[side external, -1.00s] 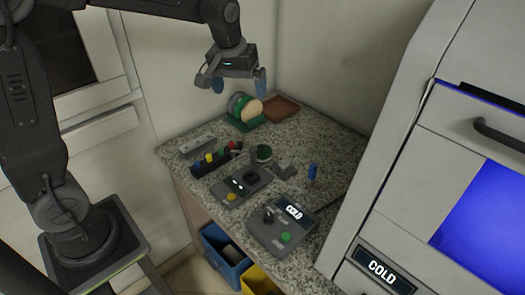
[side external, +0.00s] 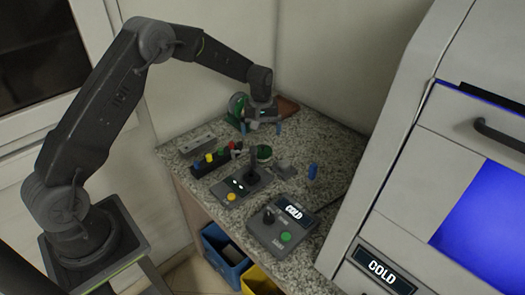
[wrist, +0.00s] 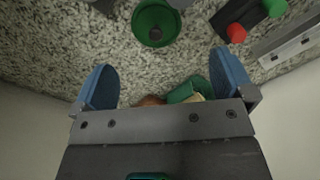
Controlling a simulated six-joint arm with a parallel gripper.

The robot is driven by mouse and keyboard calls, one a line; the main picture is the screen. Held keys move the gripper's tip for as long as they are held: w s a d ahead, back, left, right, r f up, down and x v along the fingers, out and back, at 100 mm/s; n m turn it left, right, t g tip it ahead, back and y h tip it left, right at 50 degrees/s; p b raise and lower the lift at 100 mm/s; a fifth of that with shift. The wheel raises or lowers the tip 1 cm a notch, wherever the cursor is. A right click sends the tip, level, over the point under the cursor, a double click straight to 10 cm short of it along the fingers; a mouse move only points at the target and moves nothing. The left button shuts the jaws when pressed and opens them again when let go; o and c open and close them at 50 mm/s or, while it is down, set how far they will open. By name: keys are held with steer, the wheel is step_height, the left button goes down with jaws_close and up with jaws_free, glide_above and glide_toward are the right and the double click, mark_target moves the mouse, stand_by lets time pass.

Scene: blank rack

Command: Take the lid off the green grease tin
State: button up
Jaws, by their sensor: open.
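The green grease tin (side external: 264,154) stands on the speckled countertop, in the middle of it. In the wrist view the tin (wrist: 145,30) is at the top, round and green with a dark knob at its centre, so its lid appears to be on. My gripper (side external: 262,128) is open and empty, low over the counter behind the tin. In the wrist view its two blue fingers (wrist: 162,70) are spread wide, with the tin beyond their tips and not between them.
A green rack (side external: 235,112) and a reddish-brown tray (side external: 289,104) are behind my gripper. A dark block with coloured knobs (side external: 207,163) lies left of the tin. A joystick box (side external: 235,187), a COLD panel (side external: 268,235), a grey block (side external: 283,168) and a blue peg (side external: 312,171) are nearby.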

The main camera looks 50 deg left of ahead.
mark_target(263, 147)
steer(key=shift+f, duration=0.9)
steer(key=shift+s+d+f, duration=0.1)
steer(key=shift+d+f, duration=0.05)
steer(key=shift+f, duration=0.75)
steer(key=shift+d+f, duration=0.2)
steer(key=shift+f, duration=0.7)
steer(key=shift+s+d+f, duration=0.1)
steer(key=shift+d+f, duration=0.05)
steer(key=shift+f, duration=0.75)
steer(key=c, duration=1)
steer(key=shift+r, duration=0.15)
